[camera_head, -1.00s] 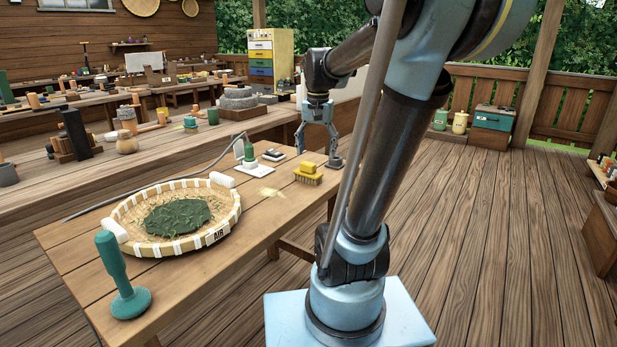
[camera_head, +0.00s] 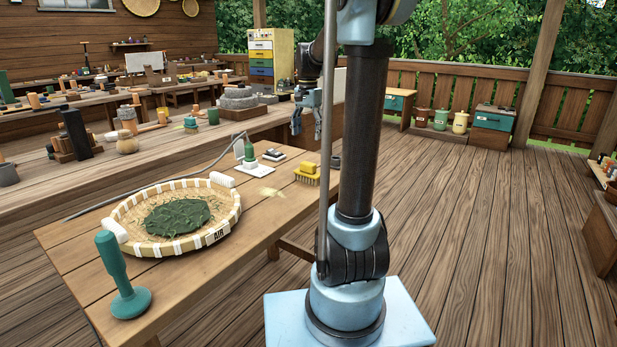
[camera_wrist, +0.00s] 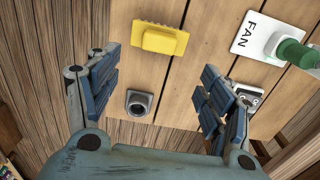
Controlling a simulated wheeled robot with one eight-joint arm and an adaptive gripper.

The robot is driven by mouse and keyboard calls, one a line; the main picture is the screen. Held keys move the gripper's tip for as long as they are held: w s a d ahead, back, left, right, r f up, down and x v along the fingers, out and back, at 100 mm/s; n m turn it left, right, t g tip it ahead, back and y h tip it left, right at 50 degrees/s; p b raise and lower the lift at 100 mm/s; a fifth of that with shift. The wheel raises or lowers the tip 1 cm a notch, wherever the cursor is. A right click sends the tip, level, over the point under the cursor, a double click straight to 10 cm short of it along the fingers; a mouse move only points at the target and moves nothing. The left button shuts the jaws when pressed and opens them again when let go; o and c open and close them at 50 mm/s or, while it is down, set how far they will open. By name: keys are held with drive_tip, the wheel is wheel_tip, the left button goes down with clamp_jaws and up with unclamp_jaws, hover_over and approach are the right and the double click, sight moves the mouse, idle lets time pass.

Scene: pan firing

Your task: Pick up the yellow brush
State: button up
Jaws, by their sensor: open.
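The yellow brush (camera_head: 308,173) lies bristles down on the near table, close to its right end, beside my arm. In the wrist view the yellow brush (camera_wrist: 160,40) is at the top, ahead of the fingertips and between their lines. My gripper (camera_head: 306,128) hangs above and behind the brush in the head view, pointing down. In the wrist view my gripper (camera_wrist: 152,82) is spread wide with nothing between its fingers. It does not touch the brush.
A white FAN plate with a green knob (camera_wrist: 288,48) lies right of the brush. A small dark round cup (camera_wrist: 139,102) sits near the table edge between the fingers. A woven basket (camera_head: 225,222) with green leaves and a green stamp-like tool (camera_head: 125,285) are on the table's left part.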

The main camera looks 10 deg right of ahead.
sight(308, 163)
wheel_tip(308, 163, down, 13)
drive_tip(key=shift+f, duration=0.15)
idle(0.6)
drive_tip(key=c, duration=1.2)
